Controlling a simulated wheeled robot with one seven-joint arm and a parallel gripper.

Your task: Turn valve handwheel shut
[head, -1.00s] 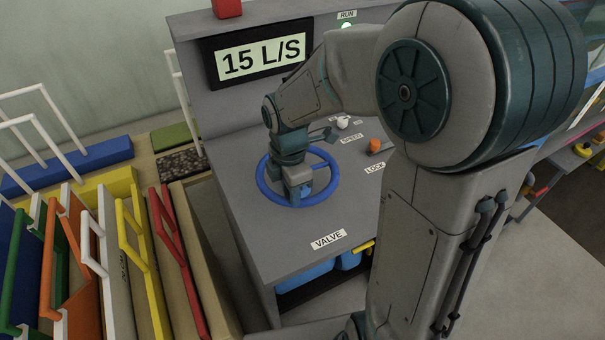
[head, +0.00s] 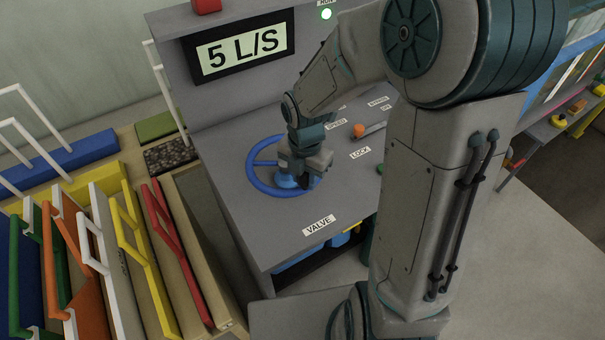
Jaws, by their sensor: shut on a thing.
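The blue valve handwheel (head: 251,167) lies flat on the grey console top, behind the VALVE label (head: 319,225). My gripper (head: 304,182) is over the right front part of the wheel and is shut on it. My gripper and wrist hide the wheel's right side and part of its middle. The display (head: 244,49) on the console's upright back reads 5 L/S.
A green lamp (head: 326,14) is lit beside the display, and a red block (head: 206,5) sits on top. An orange knob (head: 358,130) stands near the LOCK label (head: 360,152). Panels with coloured handles (head: 132,240) stand in a rack at left.

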